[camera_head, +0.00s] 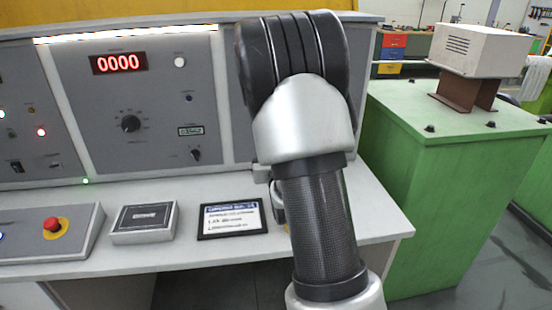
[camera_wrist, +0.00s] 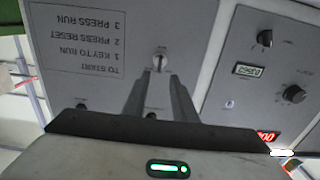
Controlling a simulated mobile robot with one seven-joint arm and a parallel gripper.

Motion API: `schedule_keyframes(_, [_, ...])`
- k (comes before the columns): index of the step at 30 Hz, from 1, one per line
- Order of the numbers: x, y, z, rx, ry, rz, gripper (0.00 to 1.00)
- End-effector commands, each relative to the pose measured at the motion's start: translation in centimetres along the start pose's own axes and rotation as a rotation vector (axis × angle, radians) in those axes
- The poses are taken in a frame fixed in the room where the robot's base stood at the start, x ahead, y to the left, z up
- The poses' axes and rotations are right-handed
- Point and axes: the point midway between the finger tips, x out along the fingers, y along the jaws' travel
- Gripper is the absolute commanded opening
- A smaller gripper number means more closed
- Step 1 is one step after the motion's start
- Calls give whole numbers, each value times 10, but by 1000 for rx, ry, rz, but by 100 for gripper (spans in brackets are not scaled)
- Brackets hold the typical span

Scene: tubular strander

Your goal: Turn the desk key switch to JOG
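The key switch (camera_wrist: 160,60) shows in the wrist view as a small silvery round lock with a dark upright mark, on a grey panel. My gripper (camera_wrist: 160,76) points at it with two dark fingers, apart, one to each side just below the switch in the picture. The gap between the fingers looks empty; I cannot tell how far the tips are from the key. The JOG marking is not readable. In the head view my arm hides the key switch and my gripper.
A start instruction label (camera_wrist: 88,45) is upside down beside the switch. The neighbouring panel has a dial (camera_head: 131,123), a small knob (camera_head: 195,154) and a red display (camera_head: 118,63). On the desk are a red emergency button (camera_head: 52,226), a grey box (camera_head: 144,221) and a framed card (camera_head: 232,218).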

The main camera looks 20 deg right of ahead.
Motion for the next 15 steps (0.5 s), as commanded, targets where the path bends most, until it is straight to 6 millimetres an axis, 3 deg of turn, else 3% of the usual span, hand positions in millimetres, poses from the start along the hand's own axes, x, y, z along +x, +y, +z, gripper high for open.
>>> schedule_keyframes(6, [-47, 0, 0, 0, -2, 0, 25])
schedule_keyframes(15, [-73, 0, 0, 0, 0, 0, 25])
